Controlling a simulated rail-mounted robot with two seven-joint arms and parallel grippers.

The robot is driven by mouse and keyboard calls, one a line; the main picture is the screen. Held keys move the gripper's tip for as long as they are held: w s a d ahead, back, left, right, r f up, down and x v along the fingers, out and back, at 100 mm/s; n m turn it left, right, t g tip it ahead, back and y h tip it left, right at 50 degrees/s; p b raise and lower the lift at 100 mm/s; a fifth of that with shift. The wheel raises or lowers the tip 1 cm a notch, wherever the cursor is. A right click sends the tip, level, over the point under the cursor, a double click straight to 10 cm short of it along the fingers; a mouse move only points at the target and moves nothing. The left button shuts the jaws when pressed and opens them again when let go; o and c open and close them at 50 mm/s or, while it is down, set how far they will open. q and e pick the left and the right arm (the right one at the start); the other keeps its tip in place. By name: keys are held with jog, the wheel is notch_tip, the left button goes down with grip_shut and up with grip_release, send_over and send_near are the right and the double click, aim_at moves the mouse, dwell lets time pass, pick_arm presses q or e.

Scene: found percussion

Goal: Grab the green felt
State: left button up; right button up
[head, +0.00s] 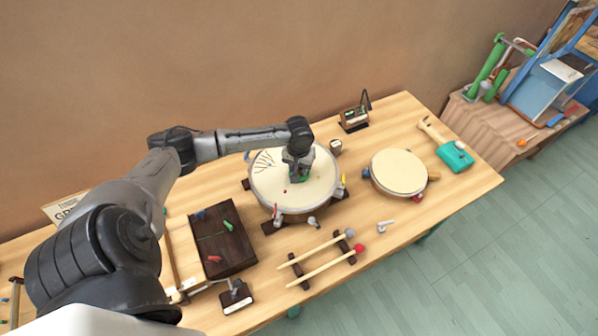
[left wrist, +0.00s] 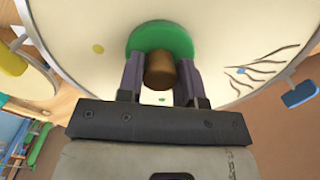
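The green felt (left wrist: 160,36) is a round green disc with a brown knob on top. It is over the pale skin of the large drum (head: 270,188); I cannot tell whether it touches the skin. My left gripper (head: 299,178) points down over this drum. In the left wrist view, the left gripper's fingers (left wrist: 160,75) are on both sides of the brown knob, with no clear gap, and look closed on it. In the head view the gripper mostly hides the felt, with only a little green (head: 305,179) showing. My right gripper is not in view.
A smaller drum (head: 398,171) and a teal-headed mallet (head: 455,156) are to the right. Two sticks (head: 322,258) lie on rests in front. A dark wooden box (head: 224,240) stands at left. Small coloured pegs (head: 343,180) stand around the large drum's rim.

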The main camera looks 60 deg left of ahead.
pick_arm(q)
jog(key=c, duration=0.4)
jog(key=shift+r, duration=0.1)
